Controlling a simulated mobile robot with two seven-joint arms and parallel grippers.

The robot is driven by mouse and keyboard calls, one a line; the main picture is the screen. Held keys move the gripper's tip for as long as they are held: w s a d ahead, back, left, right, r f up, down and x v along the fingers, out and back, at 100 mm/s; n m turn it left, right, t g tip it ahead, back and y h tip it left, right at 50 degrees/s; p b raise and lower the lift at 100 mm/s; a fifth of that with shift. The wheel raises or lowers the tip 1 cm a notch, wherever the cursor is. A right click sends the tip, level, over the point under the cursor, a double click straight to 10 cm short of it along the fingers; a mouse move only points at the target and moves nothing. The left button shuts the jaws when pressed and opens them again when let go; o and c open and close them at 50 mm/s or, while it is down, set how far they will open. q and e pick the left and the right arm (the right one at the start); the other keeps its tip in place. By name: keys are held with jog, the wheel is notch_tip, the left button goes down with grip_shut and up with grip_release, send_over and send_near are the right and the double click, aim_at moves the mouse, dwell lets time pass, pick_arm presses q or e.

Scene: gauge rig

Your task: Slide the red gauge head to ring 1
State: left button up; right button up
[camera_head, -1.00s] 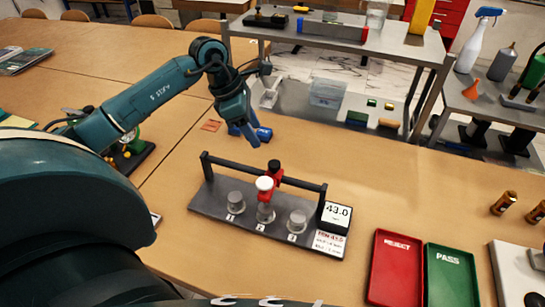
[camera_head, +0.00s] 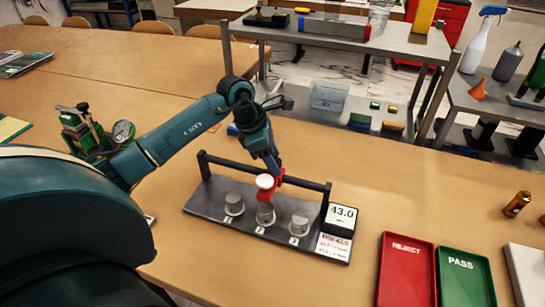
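The red gauge head (camera_head: 276,182), with a white round cap in front, sits on the dark rail (camera_head: 307,183) of the gauge rig. It stands over the middle cylinder (camera_head: 265,215), at label 2. Ring 1 (camera_head: 234,205) is the left cylinder, and ring 3 (camera_head: 299,226) is the right one. My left gripper (camera_head: 274,166) points down at the top of the gauge head from behind. Its fingertips hide the head's black knob, and I cannot tell whether they grip it. My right gripper is not in view.
The display (camera_head: 342,217) at the rig's right end reads 43.0. A red REJECT tray (camera_head: 405,275) and a green PASS tray (camera_head: 465,280) lie to the right. A green dial device (camera_head: 85,130) stands behind my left arm. The table in front of the rig is clear.

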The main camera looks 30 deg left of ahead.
pick_arm(q)
grip_shut()
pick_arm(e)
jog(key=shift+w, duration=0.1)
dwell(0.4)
